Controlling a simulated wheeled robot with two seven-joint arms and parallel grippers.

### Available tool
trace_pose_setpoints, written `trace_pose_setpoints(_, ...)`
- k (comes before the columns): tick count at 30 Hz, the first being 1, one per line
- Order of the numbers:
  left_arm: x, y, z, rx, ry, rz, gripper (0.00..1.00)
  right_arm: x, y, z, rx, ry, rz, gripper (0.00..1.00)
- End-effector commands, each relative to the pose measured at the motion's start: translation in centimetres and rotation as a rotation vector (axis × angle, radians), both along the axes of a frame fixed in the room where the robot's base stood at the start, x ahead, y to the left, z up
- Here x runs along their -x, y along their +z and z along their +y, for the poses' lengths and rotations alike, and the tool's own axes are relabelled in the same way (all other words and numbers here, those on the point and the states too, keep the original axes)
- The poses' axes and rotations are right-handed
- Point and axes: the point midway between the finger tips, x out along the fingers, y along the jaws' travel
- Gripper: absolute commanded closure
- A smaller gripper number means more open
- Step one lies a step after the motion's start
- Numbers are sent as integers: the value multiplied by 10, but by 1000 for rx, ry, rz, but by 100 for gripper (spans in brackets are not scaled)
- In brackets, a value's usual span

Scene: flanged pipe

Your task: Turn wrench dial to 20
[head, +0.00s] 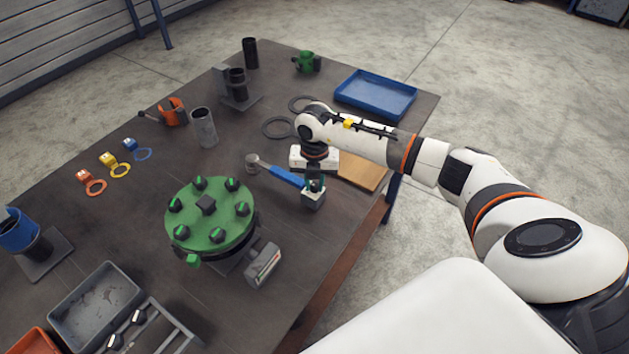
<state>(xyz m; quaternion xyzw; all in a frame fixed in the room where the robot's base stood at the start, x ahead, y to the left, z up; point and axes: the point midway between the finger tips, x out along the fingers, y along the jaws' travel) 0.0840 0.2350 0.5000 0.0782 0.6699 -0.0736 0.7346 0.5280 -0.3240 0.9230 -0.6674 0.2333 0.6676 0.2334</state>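The wrench (284,176) lies on the dark table with its blue handle pointing toward the lower right. My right gripper (313,197) comes down from above at the handle's lower right end. It covers that end, so the dial and its setting cannot be read. Its fingertips are too small and hidden to show whether they touch or grip the handle. My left gripper is not in view.
A green flanged pipe (209,216) with several bolts stands left of the wrench. A small grey device with a display (264,265) is in front of it. A blue tray (376,94) is at the back right.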

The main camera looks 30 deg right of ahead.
Motion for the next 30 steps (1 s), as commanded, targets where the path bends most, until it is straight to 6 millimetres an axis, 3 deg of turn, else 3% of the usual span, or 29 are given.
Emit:
trace_pose_setpoints(1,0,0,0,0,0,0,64,0,1,0,0,0,-1,69)
trace_pose_setpoints(3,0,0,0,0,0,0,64,0,0,0,-1,1,-1,58)
trace_pose_setpoints(4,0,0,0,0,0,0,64,0,0,0,-1,1,-1,57)
trace_pose_setpoints(14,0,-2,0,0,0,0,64,-1,5,0,0,1,-2,57)
trace_pose_setpoints(17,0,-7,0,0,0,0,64,-1,18,0,0,2,-4,57)
trace_pose_setpoints(30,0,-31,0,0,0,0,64,-1,104,0,0,1,-4,57)
